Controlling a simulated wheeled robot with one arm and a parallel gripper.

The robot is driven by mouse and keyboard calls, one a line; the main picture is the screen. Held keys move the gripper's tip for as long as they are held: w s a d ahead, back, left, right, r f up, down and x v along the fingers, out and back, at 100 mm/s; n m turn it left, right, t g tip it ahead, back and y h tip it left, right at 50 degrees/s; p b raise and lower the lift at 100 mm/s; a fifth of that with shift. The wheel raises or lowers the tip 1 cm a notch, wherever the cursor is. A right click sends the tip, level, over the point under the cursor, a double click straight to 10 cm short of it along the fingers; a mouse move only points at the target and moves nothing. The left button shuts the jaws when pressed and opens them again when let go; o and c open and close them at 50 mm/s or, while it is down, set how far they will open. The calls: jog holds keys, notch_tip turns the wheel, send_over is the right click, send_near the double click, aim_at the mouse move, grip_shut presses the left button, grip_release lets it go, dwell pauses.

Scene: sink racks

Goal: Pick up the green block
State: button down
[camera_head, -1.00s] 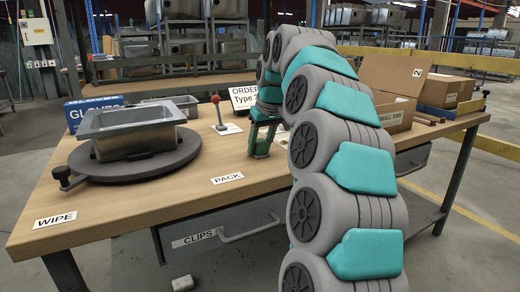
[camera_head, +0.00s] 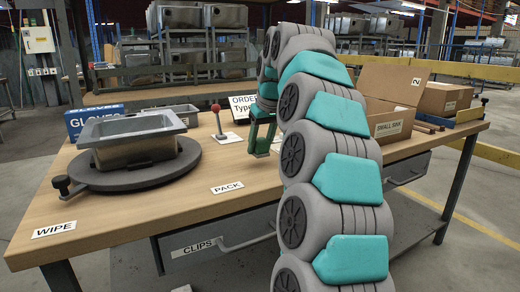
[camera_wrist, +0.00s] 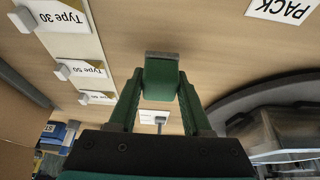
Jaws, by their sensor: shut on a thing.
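The green block (camera_wrist: 160,80) is between the green fingers of my gripper (camera_wrist: 162,92) in the wrist view, with a grey end face showing beyond it. The gripper is shut on it. In the head view, my gripper (camera_head: 262,140) is small and low over the workbench, behind the PACK label and in front of the order sign. The block is hard to tell from the fingers there, and whether it touches the bench is unclear.
A metal sink (camera_head: 130,126) sits on a dark turntable (camera_head: 80,188) at left. A red-knobbed lever (camera_head: 216,122) stands left of my gripper. An open cardboard box (camera_head: 405,120) is at right. In the wrist view, labelled cards (camera_wrist: 90,68) lie nearby.

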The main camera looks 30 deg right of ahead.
jog(key=shift+r, duration=0.2)
jog(key=shift+s+a+r, duration=0.1)
jog(key=shift+s+r, duration=0.05)
jog(key=shift+s, duration=0.25)
jog(key=s+a+r+b, duration=0.1)
jog(key=s+a, duration=0.3)
jog(key=s, duration=1)
jog(key=shift+s+r, duration=0.15)
jog(key=shift+s, duration=0.2)
